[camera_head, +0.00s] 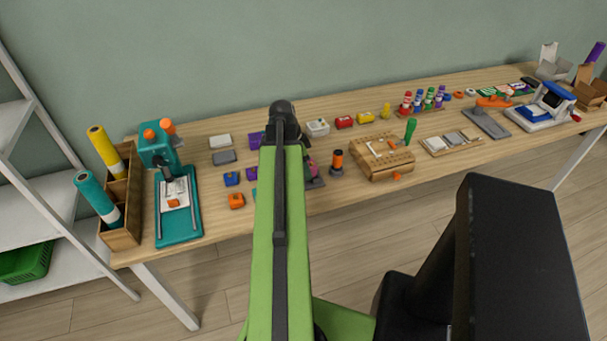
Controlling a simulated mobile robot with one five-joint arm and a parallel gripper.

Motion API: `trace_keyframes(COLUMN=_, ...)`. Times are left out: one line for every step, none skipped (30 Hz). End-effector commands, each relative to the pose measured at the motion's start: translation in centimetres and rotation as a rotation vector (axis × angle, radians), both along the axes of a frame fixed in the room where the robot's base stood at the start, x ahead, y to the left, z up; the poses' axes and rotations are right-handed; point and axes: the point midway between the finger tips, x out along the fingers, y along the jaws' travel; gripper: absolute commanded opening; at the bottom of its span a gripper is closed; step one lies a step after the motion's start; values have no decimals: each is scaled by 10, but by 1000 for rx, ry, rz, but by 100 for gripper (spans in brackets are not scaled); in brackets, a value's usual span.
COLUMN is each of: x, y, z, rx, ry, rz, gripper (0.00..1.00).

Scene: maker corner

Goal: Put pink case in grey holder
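A small pink thing (308,168), which may be the pink case, shows just right of my green arm on the table. It sits at a dark grey piece (316,183), which may be the grey holder. My arm hides their left side, so I cannot tell whether the pink thing is in the grey piece or beside it. The black end of my arm (283,112) appears above the middle of the table, behind them in the picture. Its fingertips are not distinguishable, and I cannot see whether it holds anything.
The wooden table (225,211) is crowded. A teal press (179,213) stands left, beside a wooden box (123,227) with rolls. An orange-and-black cylinder (337,161) and a wooden block (378,160) with a green-handled tool stand to the right. Small coloured blocks surround my arm.

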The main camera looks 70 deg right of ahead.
Motion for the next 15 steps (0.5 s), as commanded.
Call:
trace_keyframes(x=0, y=0, z=-18, rx=0, ry=0, rz=0, gripper=3)
trace_keyframes(x=0, y=0, z=-21, rx=0, ry=0, rz=0, gripper=3)
trace_keyframes(x=0, y=0, z=-23, rx=0, ry=0, rz=0, gripper=3)
trace_keyframes(x=0, y=0, z=-22, rx=0, ry=0, rz=0, gripper=3)
trace_keyframes(x=0, y=0, z=-20, rx=0, ry=0, rz=0, gripper=3)
trace_keyframes(x=0, y=0, z=-18, rx=0, ry=0, rz=0, gripper=3)
trace_keyframes(x=0, y=0, z=-18, rx=0, ry=0, rz=0, gripper=3)
trace_keyframes(x=0, y=0, z=-18, rx=0, ry=0, rz=0, gripper=3)
trace_keyframes(x=0, y=0, z=-17, rx=0, ry=0, rz=0, gripper=3)
trace_keyframes(x=0, y=0, z=-18, rx=0, ry=0, rz=0, gripper=3)
trace_keyframes(x=0, y=0, z=-19, rx=0, ry=0, rz=0, gripper=3)
trace_keyframes(x=0, y=0, z=-21, rx=0, ry=0, rz=0, gripper=3)
trace_keyframes(x=0, y=0, z=-22, rx=0, ry=0, rz=0, gripper=3)
trace_keyframes(x=0, y=0, z=-23, rx=0, ry=0, rz=0, gripper=3)
trace_keyframes(x=0, y=0, z=-22, rx=0, ry=0, rz=1, gripper=57)
